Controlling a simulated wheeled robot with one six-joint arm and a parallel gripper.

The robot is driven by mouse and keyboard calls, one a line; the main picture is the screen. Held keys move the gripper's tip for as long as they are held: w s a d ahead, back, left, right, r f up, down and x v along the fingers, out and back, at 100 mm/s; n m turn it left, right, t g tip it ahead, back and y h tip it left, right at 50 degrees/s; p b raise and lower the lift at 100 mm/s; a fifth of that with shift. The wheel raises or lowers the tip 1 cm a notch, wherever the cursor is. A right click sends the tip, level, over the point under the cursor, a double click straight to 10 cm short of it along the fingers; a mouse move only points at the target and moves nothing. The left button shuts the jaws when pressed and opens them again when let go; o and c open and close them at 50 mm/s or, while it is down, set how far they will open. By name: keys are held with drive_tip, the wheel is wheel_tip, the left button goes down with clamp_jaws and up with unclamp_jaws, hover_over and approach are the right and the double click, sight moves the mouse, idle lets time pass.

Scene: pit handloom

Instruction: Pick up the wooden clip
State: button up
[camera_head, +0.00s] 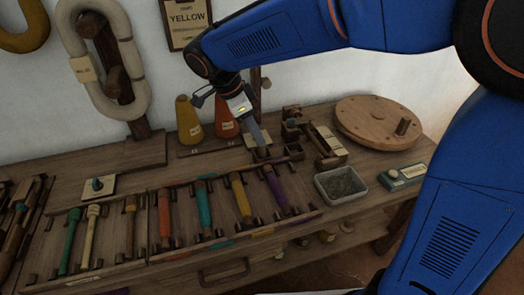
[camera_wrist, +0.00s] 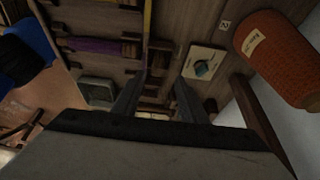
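My gripper (camera_head: 259,135) points down over the back of the bench, in front of the orange cone. In the wrist view its two fingers (camera_wrist: 157,95) are apart, with nothing held between them. I cannot single out the wooden clip with certainty. Small dark wooden pieces (camera_head: 292,122) stand just right of my gripper in the head view, beside a wooden block tool with a pale strip (camera_head: 329,141). In the wrist view, small wooden parts (camera_wrist: 155,82) show below and between the fingers, dark and partly hidden by them.
An orange cone (camera_head: 222,122) and a yellow cone (camera_head: 188,120) stand behind. A pale card with a teal piece (camera_wrist: 204,64) lies near the fingers. Coloured bobbins (camera_head: 242,198) fill the front racks. A grey tray (camera_head: 341,186) and a round wooden disc (camera_head: 378,118) are right.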

sight(262, 151)
drive_tip(key=shift+s+x, duration=0.15)
drive_tip(key=shift+x, duration=1.2)
drive_tip(key=shift+s+x, duration=0.1)
drive_tip(key=shift+x, duration=1.2)
clamp_jaws()
